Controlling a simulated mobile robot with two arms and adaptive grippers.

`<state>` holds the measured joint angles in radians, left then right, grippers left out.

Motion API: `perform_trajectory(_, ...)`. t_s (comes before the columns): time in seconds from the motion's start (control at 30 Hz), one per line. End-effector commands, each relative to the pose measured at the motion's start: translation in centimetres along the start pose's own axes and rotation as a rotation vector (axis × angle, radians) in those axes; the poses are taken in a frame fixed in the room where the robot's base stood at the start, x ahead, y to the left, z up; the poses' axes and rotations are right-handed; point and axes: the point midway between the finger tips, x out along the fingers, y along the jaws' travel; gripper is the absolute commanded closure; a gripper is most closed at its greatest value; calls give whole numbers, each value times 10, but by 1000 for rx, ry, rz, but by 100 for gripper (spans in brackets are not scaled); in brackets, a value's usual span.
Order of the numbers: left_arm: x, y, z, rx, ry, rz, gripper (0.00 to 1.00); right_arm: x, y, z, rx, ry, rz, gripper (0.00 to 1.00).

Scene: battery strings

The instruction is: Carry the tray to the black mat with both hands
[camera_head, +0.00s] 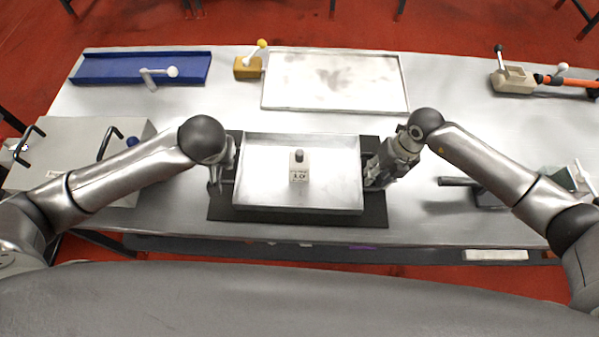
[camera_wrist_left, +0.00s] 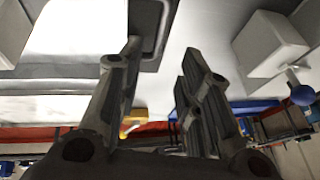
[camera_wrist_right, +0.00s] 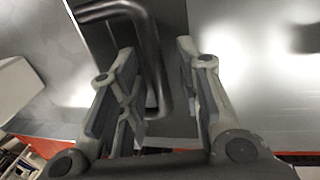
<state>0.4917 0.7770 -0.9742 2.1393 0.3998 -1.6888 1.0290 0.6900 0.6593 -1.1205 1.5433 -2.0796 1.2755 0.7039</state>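The silver tray (camera_head: 345,195) is over the black mat (camera_head: 300,218), whose edges show on several sides. It looks level; I cannot tell for sure whether it touches the mat. A small light weight (camera_head: 299,172) with a dark knob stands upright in it. My left gripper (camera_head: 218,183) is at the tray's left side, its fingers (camera_wrist_left: 160,55) apart near a dark handle loop (camera_wrist_left: 172,20). My right gripper (camera_head: 374,182) is at the right side. Its fingers (camera_wrist_right: 155,60) are apart, with the dark handle bar (camera_wrist_right: 155,65) between them.
A shallow metal tray (camera_head: 335,82) lies behind on the metal table (camera_head: 440,100). A blue tray (camera_head: 140,68), a yellow block (camera_head: 248,67) and a tan block (camera_head: 512,80) stand along the back. A grey box (camera_head: 75,135) with handles is at left.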

Motion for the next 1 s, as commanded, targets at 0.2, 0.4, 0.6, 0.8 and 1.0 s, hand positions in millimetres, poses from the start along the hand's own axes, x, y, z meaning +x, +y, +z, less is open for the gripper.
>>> perform_trajectory(0.2, -21, 0, 0, 0, 2, 1, 67, -1, 0, 0, 0, 0, 0, 68)
perform_trajectory(0.4, -23, 0, 0, -1, 1, -1, 67, -22, 0, 1, -1, -3, 1, 68)
perform_trajectory(0.6, -22, 0, 0, -1, 1, -1, 67, -65, 0, 1, -2, -5, 0, 68)
perform_trajectory(0.8, -22, 0, 0, 0, 1, 0, 67, -102, 0, 1, -1, -3, 0, 68)
perform_trajectory(1.0, -22, 0, 0, 0, 1, 0, 67, -118, 0, 0, -1, 0, 0, 68)
